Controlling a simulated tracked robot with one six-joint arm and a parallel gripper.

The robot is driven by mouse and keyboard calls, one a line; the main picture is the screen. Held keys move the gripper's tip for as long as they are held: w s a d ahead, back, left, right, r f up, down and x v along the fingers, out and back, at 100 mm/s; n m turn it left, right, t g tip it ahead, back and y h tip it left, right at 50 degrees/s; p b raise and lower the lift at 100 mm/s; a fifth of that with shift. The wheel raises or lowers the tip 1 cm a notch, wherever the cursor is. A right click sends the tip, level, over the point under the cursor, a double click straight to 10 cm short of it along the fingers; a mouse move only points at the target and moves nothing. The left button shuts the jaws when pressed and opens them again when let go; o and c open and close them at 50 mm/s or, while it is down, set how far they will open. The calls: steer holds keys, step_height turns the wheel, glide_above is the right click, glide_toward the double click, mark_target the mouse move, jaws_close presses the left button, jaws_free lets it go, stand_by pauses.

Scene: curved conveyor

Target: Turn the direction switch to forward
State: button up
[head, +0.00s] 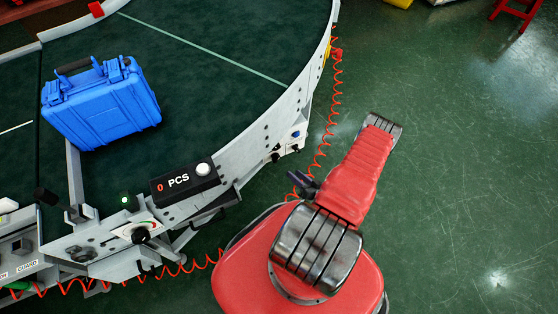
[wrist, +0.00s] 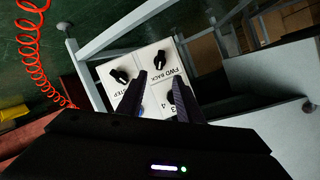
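In the wrist view, a white control panel (wrist: 146,84) shows upside-down lettering. A black direction switch (wrist: 159,64) beside the "FWD BACK" label sits just beyond my fingertips. My gripper (wrist: 160,80) is open and empty, its two dark fingers apart over the panel, and no contact with the switch shows. In the head view, my gripper (head: 302,183) shows as a small dark shape beside my red arm, below the panel area (head: 292,139) on the conveyor's side.
Other black knobs sit on the panel, one by "STEP" (wrist: 123,76) and one partly behind my right finger. A coiled red cable (head: 318,150) hangs near the gripper. A blue case (head: 105,112) lies on the conveyor. A box marked PCS (head: 184,184) is mounted on its edge.

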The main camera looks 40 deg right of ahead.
mark_target(276, 158)
steer(key=shift+w, duration=0.15)
steer(key=x, duration=1.3)
steer(key=shift+w+f, duration=0.2)
stand_by(0.4)
